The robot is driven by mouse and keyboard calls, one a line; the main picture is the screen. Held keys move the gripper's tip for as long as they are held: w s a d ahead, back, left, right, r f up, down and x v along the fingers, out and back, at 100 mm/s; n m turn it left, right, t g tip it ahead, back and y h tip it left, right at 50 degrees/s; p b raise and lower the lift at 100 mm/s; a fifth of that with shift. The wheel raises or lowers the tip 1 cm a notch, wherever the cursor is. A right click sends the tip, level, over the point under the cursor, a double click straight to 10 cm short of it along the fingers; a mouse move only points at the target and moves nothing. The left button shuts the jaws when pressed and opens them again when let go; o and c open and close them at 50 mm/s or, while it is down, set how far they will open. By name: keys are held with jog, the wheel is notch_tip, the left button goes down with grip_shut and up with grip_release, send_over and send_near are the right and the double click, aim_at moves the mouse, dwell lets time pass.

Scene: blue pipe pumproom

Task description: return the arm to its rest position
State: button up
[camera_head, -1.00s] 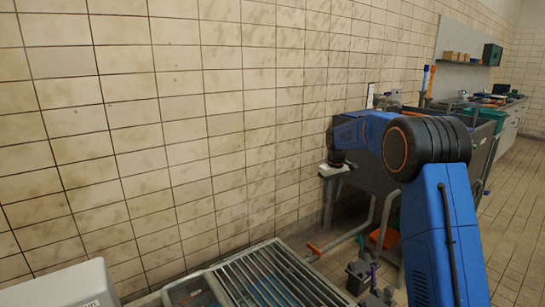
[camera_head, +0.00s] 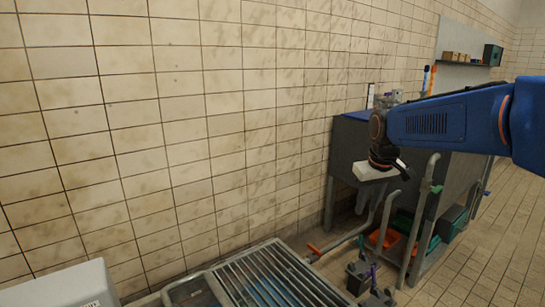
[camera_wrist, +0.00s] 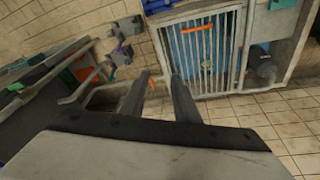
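My blue arm reaches in from the right edge of the head view, its forearm nearly level and raised above the floor. My gripper (camera_head: 388,172) hangs from the dark wrist at its end, in front of the grey sink bench (camera_head: 345,150). The wrist view shows both grey fingers of my gripper (camera_wrist: 160,78) apart, with nothing held between them. The fingers point towards the floor-level pipes and the barred frame.
A metal grating (camera_head: 265,280) lies low in front; it appears as a barred gate (camera_wrist: 205,55) in the wrist view. Orange and green crates (camera_head: 385,238) sit under the bench among grey pipes. A tiled wall (camera_head: 170,120) fills the left. Floor is clear at right.

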jog(key=s+f+m+t, duration=0.1)
jog(key=s+f, duration=0.3)
jog(key=s, duration=1.1)
jog(key=s+d+f+m, duration=0.1)
jog(key=s+f, duration=0.3)
jog(key=s, duration=1.1)
jog(key=shift+d+m+t, duration=0.2)
jog(key=shift+m+t, duration=0.1)
jog(key=shift+t, duration=0.1)
jog(key=shift+s+f, duration=0.1)
